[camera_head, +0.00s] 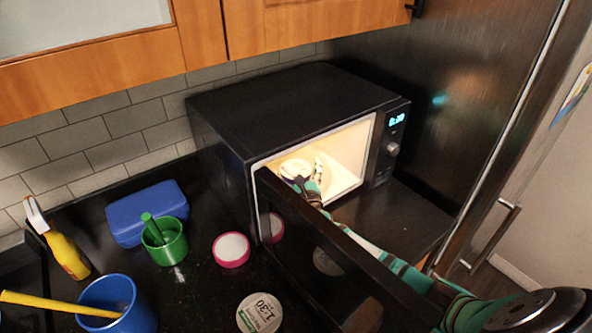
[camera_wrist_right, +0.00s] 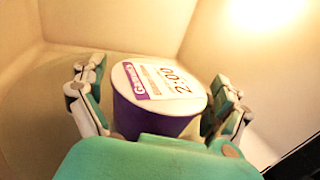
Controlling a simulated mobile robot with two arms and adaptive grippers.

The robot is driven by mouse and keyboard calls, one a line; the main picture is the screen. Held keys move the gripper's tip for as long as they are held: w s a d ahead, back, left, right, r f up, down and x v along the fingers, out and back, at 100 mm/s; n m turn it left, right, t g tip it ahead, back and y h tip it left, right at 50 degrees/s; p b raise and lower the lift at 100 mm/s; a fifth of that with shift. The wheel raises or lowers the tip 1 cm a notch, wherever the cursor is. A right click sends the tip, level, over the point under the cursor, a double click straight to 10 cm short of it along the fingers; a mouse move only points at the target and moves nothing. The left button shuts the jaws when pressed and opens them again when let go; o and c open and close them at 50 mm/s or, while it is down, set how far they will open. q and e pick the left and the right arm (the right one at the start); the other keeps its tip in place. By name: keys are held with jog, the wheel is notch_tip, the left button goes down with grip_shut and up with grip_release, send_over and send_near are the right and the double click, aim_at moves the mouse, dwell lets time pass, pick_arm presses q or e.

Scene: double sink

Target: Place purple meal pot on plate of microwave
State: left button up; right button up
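The purple meal pot (camera_wrist_right: 155,117) stands inside the microwave (camera_head: 290,105), its white printed lid facing up in the right wrist view. In the head view its pale lid (camera_head: 294,167) shows through the open front, partly covered by my right gripper (camera_head: 307,184). In the right wrist view the fingers of my right gripper (camera_wrist_right: 157,98) are spread on both sides of the pot, with small gaps. The pot's base is hidden behind the gripper. My left gripper is out of view.
The microwave door (camera_head: 335,262) hangs open toward me, beside my right arm. A pink pot (camera_head: 231,250) and a white-lidded pot (camera_head: 259,314) stand on the counter. A blue box (camera_head: 147,212), green cup (camera_head: 165,245), blue cup (camera_head: 117,305) and yellow bottle (camera_head: 67,256) are at left.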

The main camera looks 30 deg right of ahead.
jog(key=shift+r, duration=0.25)
jog(key=v, duration=0.7)
jog(key=shift+s+f+b, duration=0.1)
jog(key=shift+s+b, duration=0.15)
jog(key=shift+b, duration=0.05)
